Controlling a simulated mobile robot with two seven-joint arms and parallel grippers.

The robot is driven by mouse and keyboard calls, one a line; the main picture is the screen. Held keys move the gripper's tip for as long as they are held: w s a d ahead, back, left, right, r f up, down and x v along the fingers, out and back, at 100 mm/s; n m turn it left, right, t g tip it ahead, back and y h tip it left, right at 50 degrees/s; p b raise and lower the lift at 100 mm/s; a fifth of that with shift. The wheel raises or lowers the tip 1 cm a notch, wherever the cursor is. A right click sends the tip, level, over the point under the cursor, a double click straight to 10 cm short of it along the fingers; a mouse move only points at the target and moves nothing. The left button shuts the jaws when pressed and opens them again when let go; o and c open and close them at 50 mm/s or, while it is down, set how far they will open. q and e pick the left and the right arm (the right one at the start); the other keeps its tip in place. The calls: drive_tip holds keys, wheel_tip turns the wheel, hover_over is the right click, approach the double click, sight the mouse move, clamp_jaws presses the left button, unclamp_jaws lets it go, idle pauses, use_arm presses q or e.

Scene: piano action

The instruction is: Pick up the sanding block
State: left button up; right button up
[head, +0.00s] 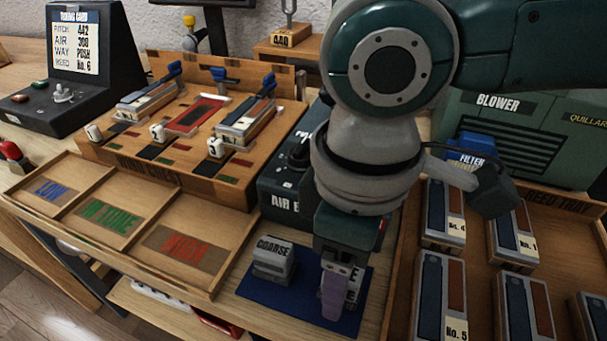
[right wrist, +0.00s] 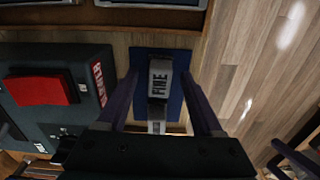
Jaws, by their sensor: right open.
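Two grey sanding blocks rest on a dark blue mat (head: 310,312). The block marked COARSE (head: 272,262) stands on the left of the mat in the head view. The block marked FINE (right wrist: 160,80) lies between the two fingers of my right gripper (right wrist: 160,76) in the right wrist view. In the head view my right gripper (head: 338,290) points down over the FINE block and hides most of it. It is open, with gaps between its fingers and the block. My left gripper is not in view.
A wooden tray with three labelled compartments (head: 120,221) stands left of the mat. A dark green box with a knob (head: 285,178) stands behind it. A tray of several labelled reed parts (head: 400,300) is on the right. A green blower (head: 520,130) stands behind that.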

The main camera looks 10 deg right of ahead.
drive_tip(key=shift+f, duration=0.2)
clamp_jaws()
idle(0.4)
